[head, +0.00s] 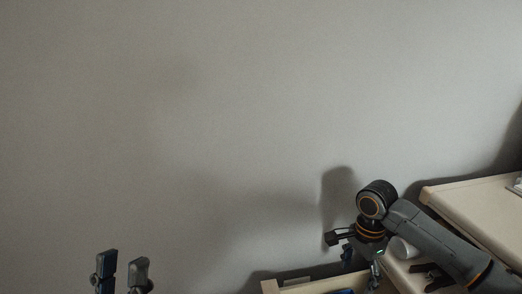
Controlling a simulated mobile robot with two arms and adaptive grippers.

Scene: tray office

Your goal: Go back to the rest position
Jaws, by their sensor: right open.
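My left gripper (122,272) shows at the bottom left of the head view, fingers pointing up with a clear gap between them. It is open and empty, in front of the bare wall. My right gripper (361,266) is at the lower right, pointing down above a pale wooden tray or drawer (298,283). It is open, and I see nothing held between its fingers. Most of the tray lies below the picture's edge.
A pale cabinet or table top (478,205) with a raised edge stands at the right. The wall ahead is bare.

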